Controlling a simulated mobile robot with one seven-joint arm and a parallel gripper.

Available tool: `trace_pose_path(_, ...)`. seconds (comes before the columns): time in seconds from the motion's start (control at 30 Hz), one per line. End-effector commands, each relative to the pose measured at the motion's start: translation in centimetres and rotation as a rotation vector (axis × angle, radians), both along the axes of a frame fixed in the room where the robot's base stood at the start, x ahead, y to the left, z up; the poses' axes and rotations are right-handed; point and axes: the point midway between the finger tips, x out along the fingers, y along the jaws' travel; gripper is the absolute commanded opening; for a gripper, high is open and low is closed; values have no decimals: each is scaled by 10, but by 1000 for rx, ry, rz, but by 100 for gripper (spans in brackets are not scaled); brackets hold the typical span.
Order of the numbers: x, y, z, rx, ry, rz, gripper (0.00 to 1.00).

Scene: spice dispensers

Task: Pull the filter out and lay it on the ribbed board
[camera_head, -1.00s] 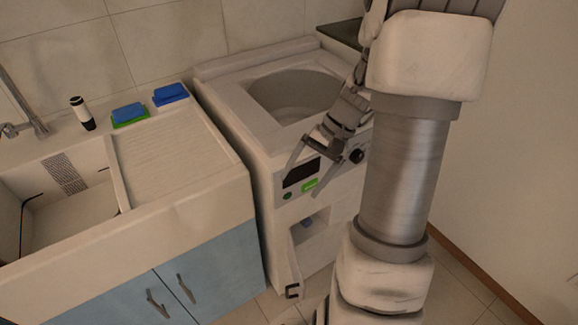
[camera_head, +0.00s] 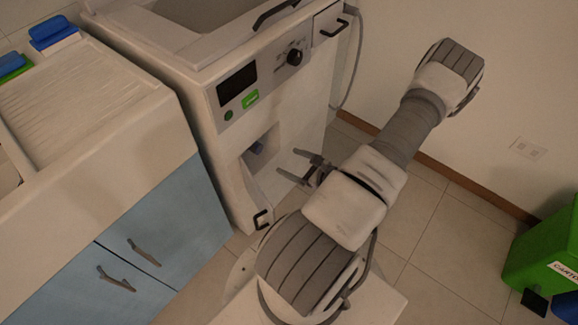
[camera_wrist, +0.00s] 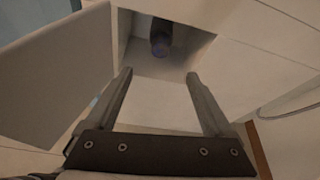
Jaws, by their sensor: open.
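The filter (camera_head: 257,147) is a small dark part with a bluish end, set inside the open recess low on the white washing machine's front. In the wrist view the filter (camera_wrist: 160,42) sits at the back of the recess, in shadow. My gripper (camera_head: 291,164) is open and empty, just outside the recess and to its right in the head view. In the wrist view, the gripper (camera_wrist: 158,73) points at the recess, with the filter beyond and roughly between its fingertips. The ribbed board (camera_head: 85,88) is the pale grooved drainer beside the sink at left.
The recess's hinged flap (camera_wrist: 55,75) stands open on the left in the wrist view. A blue sponge (camera_head: 48,29) lies behind the board. Blue cupboard doors (camera_head: 165,235) are below it. A green bin (camera_head: 545,250) stands at right.

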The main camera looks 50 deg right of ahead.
Motion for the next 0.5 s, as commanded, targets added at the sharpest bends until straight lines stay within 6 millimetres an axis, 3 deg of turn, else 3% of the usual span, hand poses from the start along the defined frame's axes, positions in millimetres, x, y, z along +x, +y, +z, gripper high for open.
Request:
trace_pose_path(0.17,13,0,-9,7,1,-13,87)
trace_pose_path(0.5,74,1,-35,5,0,-9,87)
